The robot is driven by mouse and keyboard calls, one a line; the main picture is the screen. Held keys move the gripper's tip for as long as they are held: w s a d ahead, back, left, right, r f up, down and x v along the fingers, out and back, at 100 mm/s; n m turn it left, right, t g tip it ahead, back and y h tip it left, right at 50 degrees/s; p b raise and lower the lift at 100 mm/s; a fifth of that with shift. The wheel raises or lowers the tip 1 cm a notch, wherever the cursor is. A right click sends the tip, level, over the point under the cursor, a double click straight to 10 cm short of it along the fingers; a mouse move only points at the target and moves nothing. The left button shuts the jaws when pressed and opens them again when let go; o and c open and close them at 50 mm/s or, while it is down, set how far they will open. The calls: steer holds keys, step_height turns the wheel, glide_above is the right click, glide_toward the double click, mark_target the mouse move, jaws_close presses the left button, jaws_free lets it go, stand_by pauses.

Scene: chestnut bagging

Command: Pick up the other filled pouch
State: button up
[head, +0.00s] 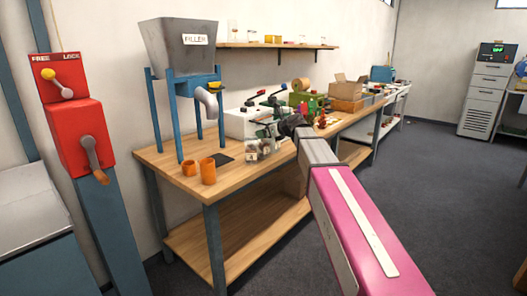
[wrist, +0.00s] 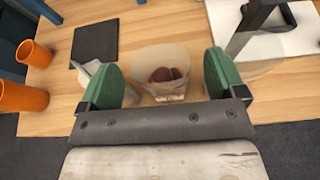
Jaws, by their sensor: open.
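A clear pouch (wrist: 163,60) with brown chestnuts in its bottom stands on the wooden bench, seen in the wrist view. My gripper (wrist: 160,74) is open, with one green finger pad on each side of the pouch; whether either pad touches it I cannot tell. In the head view my gripper (head: 268,131) is over the bench's front part, and clear pouches with dark contents (head: 252,152) show just below it. My gripper and arm hide part of that spot.
Two orange cups (head: 208,172) and a dark flat pad (head: 223,158) are left of the pouches. The filler (head: 180,50) stands behind on blue legs. A white machine (head: 240,122) is close behind my gripper. The bench's front edge is near.

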steer(key=shift+w+a+f, duration=0.1)
steer(key=shift+w+a, duration=0.1)
steer(key=c, duration=1.3)
